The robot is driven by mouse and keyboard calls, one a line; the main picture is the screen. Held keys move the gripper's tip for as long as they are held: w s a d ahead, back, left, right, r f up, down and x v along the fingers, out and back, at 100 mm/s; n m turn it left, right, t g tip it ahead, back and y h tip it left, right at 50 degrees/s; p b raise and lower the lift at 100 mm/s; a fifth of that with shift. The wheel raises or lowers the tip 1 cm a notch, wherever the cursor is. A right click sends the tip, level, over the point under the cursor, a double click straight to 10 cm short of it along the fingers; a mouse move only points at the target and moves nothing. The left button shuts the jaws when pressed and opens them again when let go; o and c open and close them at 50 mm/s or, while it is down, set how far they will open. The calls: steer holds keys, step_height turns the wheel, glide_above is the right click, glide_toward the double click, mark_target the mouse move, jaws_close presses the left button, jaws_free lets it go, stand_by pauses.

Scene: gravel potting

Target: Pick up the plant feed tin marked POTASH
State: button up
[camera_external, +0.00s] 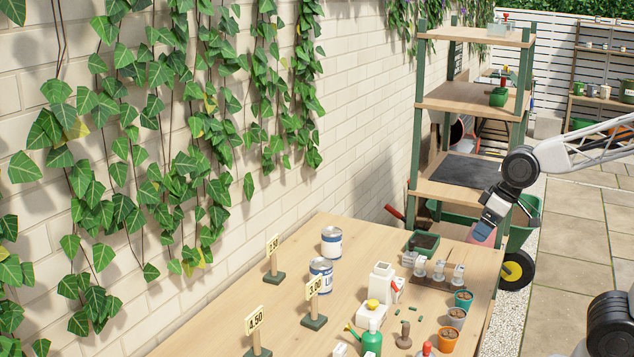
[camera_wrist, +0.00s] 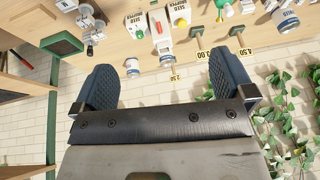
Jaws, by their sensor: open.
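Two white-and-blue tins stand upright on the wooden table: a back tin (camera_external: 331,241) and a nearer tin (camera_external: 321,272). Their markings are too small to read, so I cannot tell which one says POTASH. The wrist view shows a tin (camera_wrist: 132,67) between my fingers in the picture, still well apart from them, and another tin (camera_wrist: 285,20) at the upper right. My gripper (camera_external: 484,231) is open and empty, above the table's far right end, to the right of the tins. Its two blue fingers (camera_wrist: 165,84) are spread wide in the wrist view.
Price signs 2.50 (camera_external: 272,245), 3.00 (camera_external: 313,288) and 4.50 (camera_external: 255,320) stand along the wall side. A shelf rack (camera_external: 470,101) rises behind.

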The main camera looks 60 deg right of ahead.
steer(key=w+f+m+t, duration=0.1)
steer(key=w+f+t, duration=0.15)
steer(key=w, duration=1.65)
steer(key=m+t+h, duration=0.5)
steer(key=h, duration=0.1)
glide_above(335, 234)
steer(key=s+a, duration=0.9)
steer(key=a, duration=0.1)
step_height(335, 234, down, 10)
steer(key=w+d+f+m+h, duration=0.1)
steer(key=d+f, duration=0.1)
steer(key=f, duration=0.1)
steer(key=w+d+f+g+h, duration=0.1)
steer(key=w+d+f+h, duration=0.1)
steer(key=f, duration=0.1)
steer(key=w+d+f+m+h, duration=0.1)
steer(key=w+d+f+h, duration=0.1)
steer(key=f, duration=0.2)
steer(key=shift+w+d+f+m+g, duration=0.1)
steer(key=shift+w+d+m+g, duration=0.1)
steer(key=shift+m+g, duration=0.15)
steer(key=shift+x, duration=1.25)
